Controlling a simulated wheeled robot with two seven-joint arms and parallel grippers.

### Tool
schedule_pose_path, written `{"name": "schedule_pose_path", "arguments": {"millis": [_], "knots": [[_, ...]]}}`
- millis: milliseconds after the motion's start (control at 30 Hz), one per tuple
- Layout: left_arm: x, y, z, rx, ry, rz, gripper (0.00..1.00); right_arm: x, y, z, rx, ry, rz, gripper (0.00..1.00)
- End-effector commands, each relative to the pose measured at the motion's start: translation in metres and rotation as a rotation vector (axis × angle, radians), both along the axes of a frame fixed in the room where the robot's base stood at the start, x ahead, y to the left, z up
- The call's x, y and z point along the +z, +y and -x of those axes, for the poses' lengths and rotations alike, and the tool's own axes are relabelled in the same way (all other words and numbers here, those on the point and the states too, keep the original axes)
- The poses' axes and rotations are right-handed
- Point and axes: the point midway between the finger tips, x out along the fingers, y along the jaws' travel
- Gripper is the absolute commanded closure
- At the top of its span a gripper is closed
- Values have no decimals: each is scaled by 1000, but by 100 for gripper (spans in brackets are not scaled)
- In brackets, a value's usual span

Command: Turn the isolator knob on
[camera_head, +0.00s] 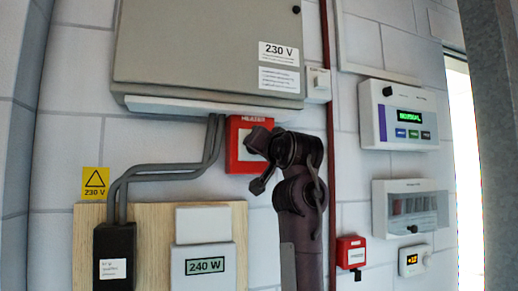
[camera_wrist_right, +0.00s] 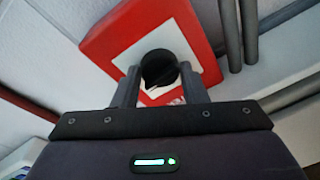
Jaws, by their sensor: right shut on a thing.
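The isolator is a red box (camera_head: 232,147) with a white front panel, on the wall under the large grey cabinet. Lettering on its top edge seems to read "HEATER". My right gripper (camera_head: 256,150) reaches it from the lower right, and my arm hides part of the box in the head view. In the right wrist view the red box (camera_wrist_right: 105,42) shows its round black knob (camera_wrist_right: 159,66). My right gripper (camera_wrist_right: 160,88) is shut on this knob, one finger on each side. My left gripper is in neither view.
The grey cabinet (camera_head: 190,50) overhangs the isolator, and grey conduits (camera_head: 170,172) run to its left. A display (camera_head: 205,265) on the wooden board reads 240 W. A smaller red box (camera_head: 350,250) and a panel with a green display (camera_head: 400,115) are at right.

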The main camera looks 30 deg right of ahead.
Motion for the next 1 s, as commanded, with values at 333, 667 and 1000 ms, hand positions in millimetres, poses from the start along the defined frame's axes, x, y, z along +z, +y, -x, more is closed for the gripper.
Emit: {"name": "schedule_pose_path", "arguments": {"millis": [333,667,1000], "knots": [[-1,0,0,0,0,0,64,1,1,0,0,-14,-46,84],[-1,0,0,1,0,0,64,1,0,0,0,-13,-46,57],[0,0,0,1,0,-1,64,0,0,0,0,-12,-46,40]]}}
